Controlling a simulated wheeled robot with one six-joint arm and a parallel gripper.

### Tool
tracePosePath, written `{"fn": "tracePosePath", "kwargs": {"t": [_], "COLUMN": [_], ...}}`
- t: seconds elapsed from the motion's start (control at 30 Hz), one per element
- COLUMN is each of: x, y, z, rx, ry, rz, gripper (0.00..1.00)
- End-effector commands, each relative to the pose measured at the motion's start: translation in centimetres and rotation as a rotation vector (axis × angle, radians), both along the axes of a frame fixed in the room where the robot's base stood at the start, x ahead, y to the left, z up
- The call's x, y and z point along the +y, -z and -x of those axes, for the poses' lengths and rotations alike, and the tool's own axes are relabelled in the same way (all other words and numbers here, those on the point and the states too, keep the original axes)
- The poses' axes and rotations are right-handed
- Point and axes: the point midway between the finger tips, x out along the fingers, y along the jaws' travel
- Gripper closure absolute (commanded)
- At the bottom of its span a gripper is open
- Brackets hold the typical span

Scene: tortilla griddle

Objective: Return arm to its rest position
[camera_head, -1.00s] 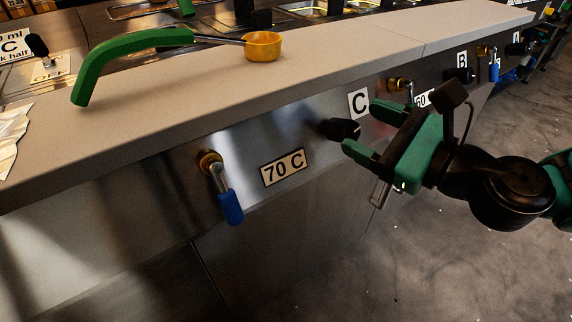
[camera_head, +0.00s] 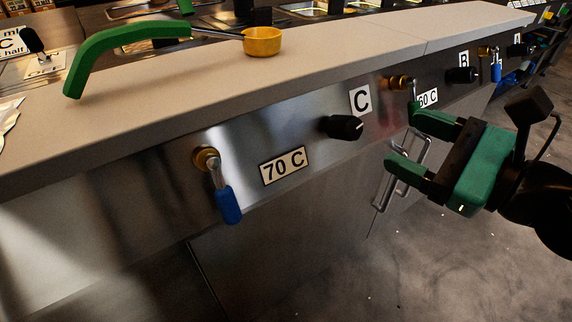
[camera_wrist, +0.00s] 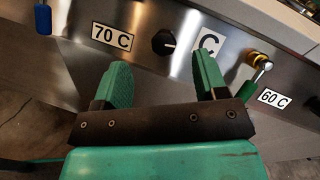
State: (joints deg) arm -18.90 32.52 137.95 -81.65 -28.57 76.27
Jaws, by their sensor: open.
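My gripper (camera_head: 400,138) is at the right in the head view, in front of the steel front panel. Its two green fingers are apart with nothing between them. In the wrist view the gripper (camera_wrist: 163,78) faces the panel, and the fingers stand apart there too. The black knob (camera_head: 342,127) under the label C (camera_head: 360,100) is to the left of the fingers in the head view and clear of them. In the wrist view the knob (camera_wrist: 164,43) shows beyond the gap between the fingertips.
A blue-handled valve (camera_head: 228,204) hangs beside the 70 C label (camera_head: 284,166). Another valve (camera_head: 400,83) is near the 60 C label (camera_head: 427,98), close behind the fingers. A ladle (camera_head: 263,41) with a green handle lies on the counter (camera_head: 200,94). Open floor (camera_head: 400,270) is at lower right.

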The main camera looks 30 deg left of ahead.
Motion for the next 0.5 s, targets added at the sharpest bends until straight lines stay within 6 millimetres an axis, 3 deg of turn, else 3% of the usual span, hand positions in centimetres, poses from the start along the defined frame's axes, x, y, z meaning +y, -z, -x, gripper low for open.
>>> {"fn": "tracePosePath", "kwargs": {"t": [0.37,0.5], "x": [0.0,-0.4], "y": [-0.1,-0.7], "z": [0.1,1.9], "rx": [-0.014,-0.216], "ry": [-0.006,-0.1], "rz": [0.006,0.106], "gripper": [0.34,0.34]}}
